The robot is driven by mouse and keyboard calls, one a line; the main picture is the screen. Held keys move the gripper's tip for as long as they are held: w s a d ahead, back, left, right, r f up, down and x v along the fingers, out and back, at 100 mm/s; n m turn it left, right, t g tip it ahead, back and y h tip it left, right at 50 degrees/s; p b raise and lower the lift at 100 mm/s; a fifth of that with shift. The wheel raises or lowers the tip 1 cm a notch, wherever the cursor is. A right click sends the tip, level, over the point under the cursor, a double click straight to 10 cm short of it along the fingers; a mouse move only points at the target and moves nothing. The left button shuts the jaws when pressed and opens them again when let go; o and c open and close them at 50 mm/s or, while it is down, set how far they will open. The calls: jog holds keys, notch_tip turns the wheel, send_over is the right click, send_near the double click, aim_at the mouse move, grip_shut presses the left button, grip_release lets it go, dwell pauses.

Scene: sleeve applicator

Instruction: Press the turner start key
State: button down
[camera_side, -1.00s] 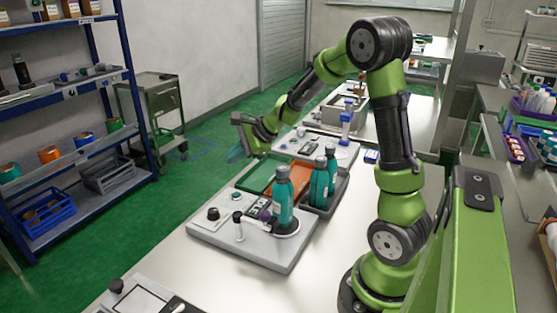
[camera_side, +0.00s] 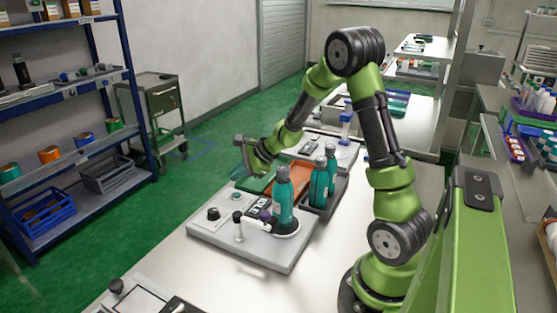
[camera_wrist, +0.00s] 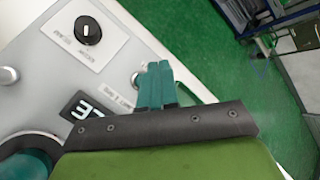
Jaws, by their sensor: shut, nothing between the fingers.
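The turner start key (camera_wrist: 136,80) is a small round key with a pale rim, partly hidden by my fingers in the wrist view. In the side view it appears as a round key (camera_side: 237,195) on the back left of the grey applicator panel (camera_side: 270,256). My gripper (camera_wrist: 154,68) has its teal fingers together and empty, beside the key in the picture. In the side view my gripper (camera_side: 238,174) is above the panel's back left edge. I cannot tell whether the fingertips touch the key. A teal bottle (camera_side: 283,203) stands on the panel.
A black selector knob (camera_wrist: 88,30) and a display (camera_wrist: 85,106) are near the key. Two more teal bottles (camera_side: 319,186) stand in a dark tray behind. Green and orange trays (camera_side: 292,174) lie behind the panel. A slim post (camera_side: 238,220) rises from the panel's front.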

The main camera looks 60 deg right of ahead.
aim_at(239, 195)
jog(key=shift+f, duration=1.6)
dwell(0.8)
jog(key=shift+f, duration=0.4)
